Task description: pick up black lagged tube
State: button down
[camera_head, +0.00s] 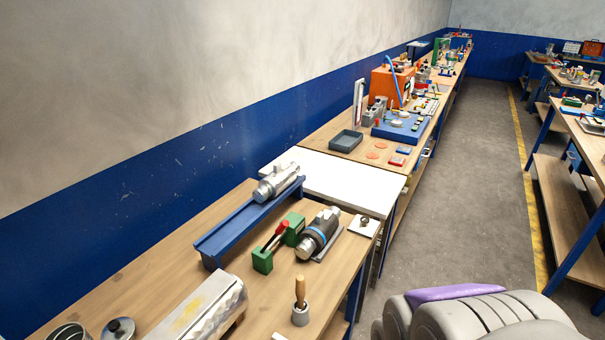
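I cannot clearly make out a black lagged tube. The nearest match is a dark grey and silver cylinder (319,236) with a blue band, lying tilted on a small grey plate on the wooden workbench. A silver cylinder (278,183) lies at the far end of a blue rail (240,227) behind it. My gripper's fingers are not in view. A rounded pale grey part with a purple strip, likely my own arm or body, fills the lower right, apart from the bench.
The near bench (160,262) also holds a green block device with a red handle (277,236), a wooden-handled tool in a grey cup (300,304) and a long silver box (205,308). A white table (335,185) adjoins it. The grey floor aisle (470,190) is clear.

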aim_at(313, 239)
jog(key=i+l+u, duration=0.7)
jog(key=k+j, duration=0.05)
jog(key=k, duration=0.05)
